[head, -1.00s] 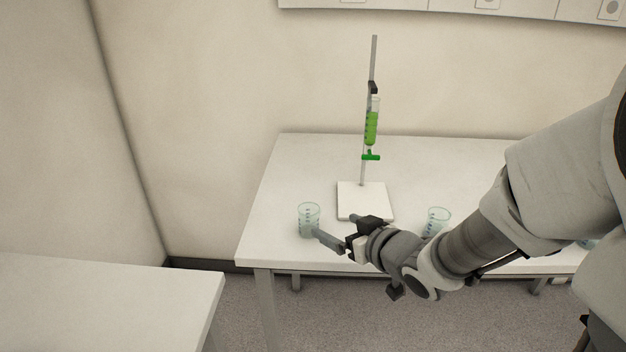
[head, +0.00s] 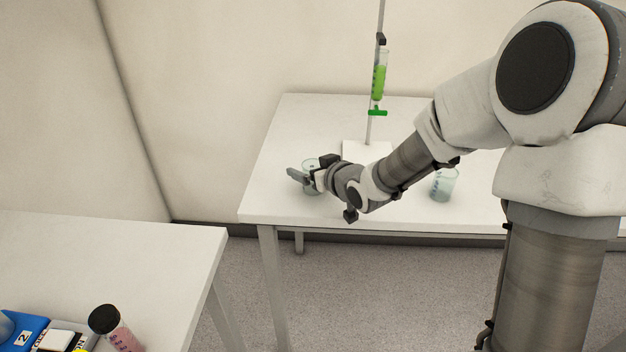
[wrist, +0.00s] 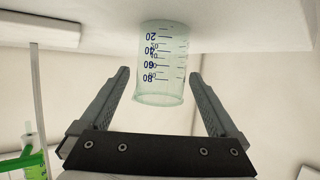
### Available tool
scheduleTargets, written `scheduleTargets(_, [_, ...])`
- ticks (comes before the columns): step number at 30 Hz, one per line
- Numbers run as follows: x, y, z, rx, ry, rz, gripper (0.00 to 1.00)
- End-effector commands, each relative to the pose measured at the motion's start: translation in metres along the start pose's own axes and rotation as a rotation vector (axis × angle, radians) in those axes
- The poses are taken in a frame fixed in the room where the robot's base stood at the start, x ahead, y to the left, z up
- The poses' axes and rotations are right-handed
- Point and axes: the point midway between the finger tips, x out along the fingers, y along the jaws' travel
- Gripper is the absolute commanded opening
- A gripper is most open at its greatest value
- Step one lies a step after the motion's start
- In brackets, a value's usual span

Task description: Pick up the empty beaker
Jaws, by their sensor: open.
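A clear beaker (head: 313,162) with no visible contents stands on the white table, near its left end, partly hidden by my gripper (head: 302,177). The wrist view shows this beaker (wrist: 162,65) upside down in the picture, with dark volume marks up to 80. In that view my gripper (wrist: 160,75) is open, with one finger on each side of the beaker's rim end. A gap shows between each finger and the glass, and nothing is gripped.
A stand with a white base (head: 366,150) holds a burette of green liquid (head: 379,82) just behind my wrist. Another beaker (head: 443,186) stands further right, beside my forearm. A second table (head: 130,255) at lower left bears a dark-capped jar (head: 112,325) and a blue box (head: 22,328).

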Motion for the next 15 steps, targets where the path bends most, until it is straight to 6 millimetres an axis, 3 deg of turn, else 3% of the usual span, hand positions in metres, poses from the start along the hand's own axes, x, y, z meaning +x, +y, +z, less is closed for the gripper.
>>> scheduleTargets(4, [0.017, 0.000, 0.001, 0.001, 0.001, -0.001, 0.96])
scheduleTargets(12, [0.019, 0.000, 0.000, 0.000, 0.000, 0.000, 0.96])
scheduleTargets(15, [0.019, 0.000, 0.000, 0.000, 0.000, 0.000, 0.78])
